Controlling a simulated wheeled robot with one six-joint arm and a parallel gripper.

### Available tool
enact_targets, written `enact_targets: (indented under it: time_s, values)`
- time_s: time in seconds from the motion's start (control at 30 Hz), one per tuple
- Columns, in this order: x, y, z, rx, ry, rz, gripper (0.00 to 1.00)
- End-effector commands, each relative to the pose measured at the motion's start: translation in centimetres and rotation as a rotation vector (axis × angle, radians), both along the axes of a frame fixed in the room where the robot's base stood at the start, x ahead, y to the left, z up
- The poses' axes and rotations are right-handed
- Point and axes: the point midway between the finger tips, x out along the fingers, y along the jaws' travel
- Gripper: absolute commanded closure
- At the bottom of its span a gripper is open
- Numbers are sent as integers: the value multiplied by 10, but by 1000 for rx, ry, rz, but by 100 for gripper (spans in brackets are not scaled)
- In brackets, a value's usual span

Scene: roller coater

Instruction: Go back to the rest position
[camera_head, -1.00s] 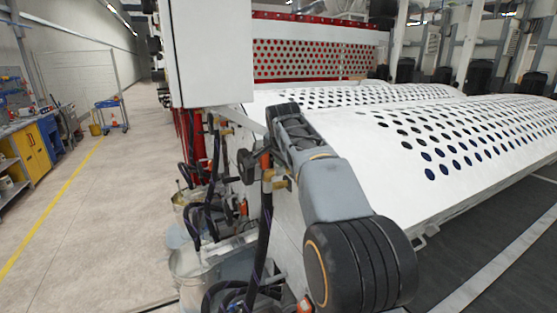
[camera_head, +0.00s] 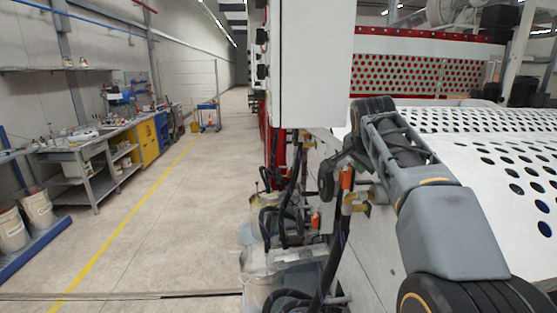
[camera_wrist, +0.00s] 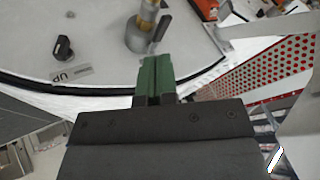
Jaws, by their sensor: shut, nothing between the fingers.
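My gripper (camera_wrist: 156,78) shows in the wrist view with its two green fingers together and nothing between them. Past the fingertips is a pale, round-edged surface (camera_wrist: 105,32) with a dark rim. A metal and brass fitting (camera_wrist: 140,34), a black knob (camera_wrist: 63,48) and a small lettered plate (camera_wrist: 72,74) are on it. I cannot tell whether the fingertips touch anything. In the head view my grey arm reaches up from the lower right beside the roller coater, and the gripper's fingers cannot be made out there.
The machine's white cabinet (camera_head: 312,62) and perforated white panels (camera_head: 505,165) are close to my arm. Hoses and buckets (camera_head: 262,262) stand below. A clear aisle (camera_head: 170,215) with a yellow line runs at left, beside a workbench (camera_head: 95,145) and buckets (camera_head: 38,208).

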Motion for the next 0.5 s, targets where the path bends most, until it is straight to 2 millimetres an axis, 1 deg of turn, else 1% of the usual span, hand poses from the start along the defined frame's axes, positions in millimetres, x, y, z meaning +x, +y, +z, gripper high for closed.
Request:
enact_targets:
  time_s: [0.07,0.1,0.17,0.2,0.27,0.3,0.37,0.4,0.47,0.5]
  values:
    - [3,2,-19,-48,50,96,100]
    - [2,4,-37,-75,94,163,100]
    - [-8,9,-61,-114,149,268,100]
    - [-17,14,-77,-136,182,338,100]
    - [-35,23,-102,-168,228,446,100]
    - [-49,30,-118,-187,251,516,100]
    - [-73,41,-143,-215,285,619,100]
    - [-90,47,-160,-230,304,684,100]
    - [-116,57,-184,-250,327,771,100]
    - [-133,63,-200,-260,337,823,100]
